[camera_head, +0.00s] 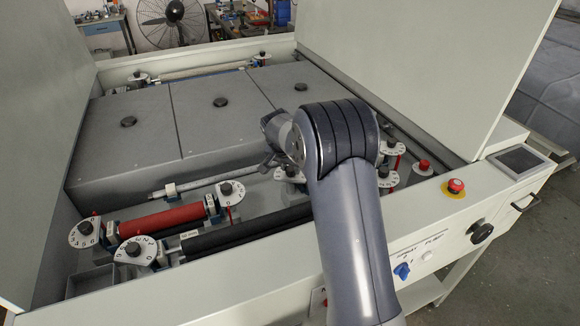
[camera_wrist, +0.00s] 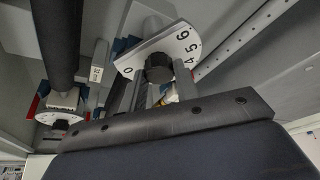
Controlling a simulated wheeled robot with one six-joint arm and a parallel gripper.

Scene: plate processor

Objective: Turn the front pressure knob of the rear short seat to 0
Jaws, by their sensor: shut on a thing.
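In the wrist view, a black knob (camera_wrist: 158,68) sits on a white dial plate (camera_wrist: 150,48) marked 0 at its left and 4, 5 and 6 at its right. My gripper (camera_wrist: 159,84) has its two fingers on either side of this knob and is shut on it. The knob's pointer cannot be made out. In the head view, my wrist and forearm cover most of the gripper. A white dial (camera_head: 289,178) shows partly behind my arm, close to the gripper end.
Another dial (camera_wrist: 60,118) and a dark roller (camera_wrist: 56,45) lie at the left in the wrist view. In the head view, a red roller (camera_head: 161,222), several dials, grey covers (camera_head: 125,150) and upright side panels surround the arm. A red emergency button (camera_head: 455,186) is at the right.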

